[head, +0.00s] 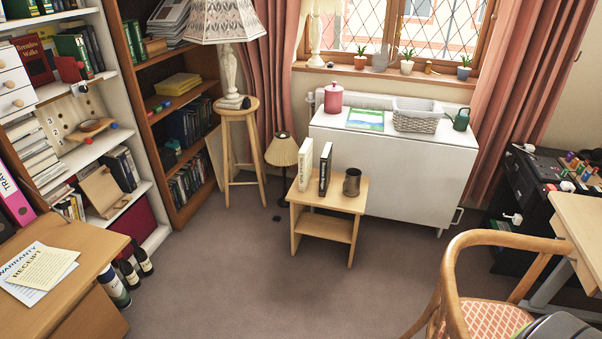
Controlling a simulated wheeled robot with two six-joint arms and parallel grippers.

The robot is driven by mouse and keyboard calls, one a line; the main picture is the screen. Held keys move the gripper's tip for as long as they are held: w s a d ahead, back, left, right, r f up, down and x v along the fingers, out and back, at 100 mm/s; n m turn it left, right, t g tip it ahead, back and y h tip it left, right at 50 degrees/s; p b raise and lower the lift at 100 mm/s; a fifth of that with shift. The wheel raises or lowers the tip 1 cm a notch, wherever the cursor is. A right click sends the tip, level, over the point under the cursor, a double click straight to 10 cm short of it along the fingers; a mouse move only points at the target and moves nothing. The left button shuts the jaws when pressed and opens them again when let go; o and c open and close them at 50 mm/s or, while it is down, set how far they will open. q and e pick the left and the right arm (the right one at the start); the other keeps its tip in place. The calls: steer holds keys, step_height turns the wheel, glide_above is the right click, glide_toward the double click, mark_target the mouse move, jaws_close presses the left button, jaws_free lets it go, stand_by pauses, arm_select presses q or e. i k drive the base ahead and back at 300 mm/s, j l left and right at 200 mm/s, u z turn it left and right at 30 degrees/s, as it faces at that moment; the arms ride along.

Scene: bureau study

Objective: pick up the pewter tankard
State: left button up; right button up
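The pewter tankard (352,182) is a dark grey metal mug. It stands upright on the right part of the top of a small light-wood side table (325,197), in the middle of the head view. Two upright books, a white one (305,163) and a black one (325,168), stand to its left on the same table. Neither of my grippers shows in the head view.
Open carpet (255,275) lies in front of the side table. A white drop-leaf table (395,165) stands close behind it. A wooden chair (450,290) is at the front right, a desk (60,260) at the front left. A stool (238,150) with a lamp stands behind left.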

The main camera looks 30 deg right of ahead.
mark_target(351, 184)
steer(key=z, duration=1.3)
steer(key=i+j, duration=0.65)
steer(key=i+j+u, duration=0.05)
steer(key=i, duration=0.05)
